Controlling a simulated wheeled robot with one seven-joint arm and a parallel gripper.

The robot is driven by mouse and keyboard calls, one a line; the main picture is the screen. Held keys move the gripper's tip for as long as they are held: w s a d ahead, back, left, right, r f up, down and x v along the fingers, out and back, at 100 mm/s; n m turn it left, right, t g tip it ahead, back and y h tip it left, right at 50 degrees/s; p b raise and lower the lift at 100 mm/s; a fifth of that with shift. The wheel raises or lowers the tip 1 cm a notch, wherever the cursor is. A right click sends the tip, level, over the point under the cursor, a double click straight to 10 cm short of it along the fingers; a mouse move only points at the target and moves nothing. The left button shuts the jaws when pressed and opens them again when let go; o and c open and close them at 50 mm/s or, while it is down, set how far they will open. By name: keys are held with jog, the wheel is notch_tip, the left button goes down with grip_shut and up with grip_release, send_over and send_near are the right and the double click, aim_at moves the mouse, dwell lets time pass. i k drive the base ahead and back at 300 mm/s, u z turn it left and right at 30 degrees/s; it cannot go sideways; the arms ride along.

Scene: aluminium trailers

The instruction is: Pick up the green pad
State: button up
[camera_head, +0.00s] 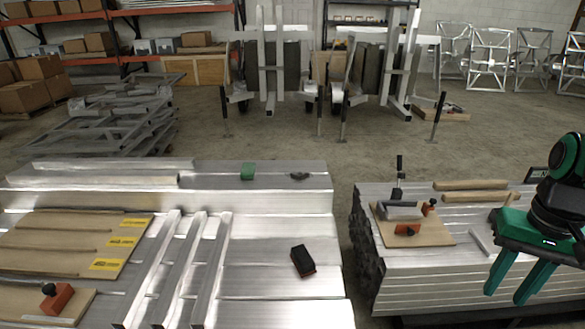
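A small green pad (248,171) lies on the far part of the left aluminium surface (285,215), near its back edge. My gripper (507,286) is at the right side of the view, over the right aluminium stack. Its two green fingers point down and are spread apart, with nothing visible between them. The gripper is far to the right of the green pad and not touching it.
A black and red block (303,261) lies on the left surface, near several long aluminium bars (176,265). A wooden board (413,228) with tools sits on the right stack (425,278). A gap separates the two stacks. Wooden sticks (471,185) lie behind the board.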

aim_at(247, 169)
jog(key=z, duration=2.25)
jog(key=k, duration=1.55)
jog(key=u, duration=2.15)
jog(key=i, duration=0.9)
jog(key=u, duration=0.05)
